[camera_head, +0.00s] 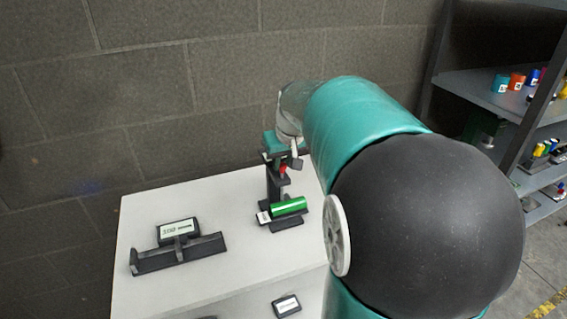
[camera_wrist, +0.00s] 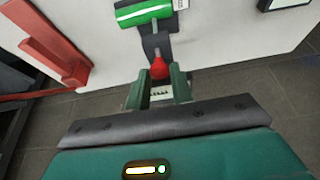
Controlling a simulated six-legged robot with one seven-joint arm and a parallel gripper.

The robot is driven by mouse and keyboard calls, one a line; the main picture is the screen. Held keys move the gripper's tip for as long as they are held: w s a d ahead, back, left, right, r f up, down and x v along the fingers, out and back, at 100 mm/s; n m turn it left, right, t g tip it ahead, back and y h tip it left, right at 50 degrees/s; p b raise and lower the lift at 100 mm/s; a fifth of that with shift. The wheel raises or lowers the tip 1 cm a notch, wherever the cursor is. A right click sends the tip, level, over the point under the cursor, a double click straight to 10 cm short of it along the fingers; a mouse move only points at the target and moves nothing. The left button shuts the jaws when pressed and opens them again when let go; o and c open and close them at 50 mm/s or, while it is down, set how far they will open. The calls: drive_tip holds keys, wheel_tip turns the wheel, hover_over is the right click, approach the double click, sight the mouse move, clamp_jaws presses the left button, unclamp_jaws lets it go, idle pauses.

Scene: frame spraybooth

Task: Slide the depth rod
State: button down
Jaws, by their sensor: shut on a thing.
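The depth rod shows in the wrist view as a short grey rod (camera_wrist: 155,54) ending in a red knob (camera_wrist: 159,69). The knob sits at the tips of my gripper's two green fingers (camera_wrist: 160,82), which are closed on it. In the head view, my gripper (camera_head: 283,160) is at the dark stand (camera_head: 274,188), and a bit of red shows just below it. A bright green cylinder (camera_head: 289,206) with a white label lies across the stand's base; it also shows at the top of the wrist view (camera_wrist: 143,13). My arm hides the area to the right.
The white table (camera_head: 160,205) holds a dark long holder (camera_head: 150,262) with a small display (camera_head: 178,230) at left. A small dark box with a white face (camera_head: 286,305) is at the front. A red angled piece (camera_wrist: 45,45) is left in the wrist view. Shelves (camera_head: 480,90) stand right.

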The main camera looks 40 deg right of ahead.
drive_tip(key=shift+w+r, duration=0.1)
drive_tip(key=shift+r, duration=1.7)
drive_tip(key=c, duration=1.2)
unclamp_jaws()
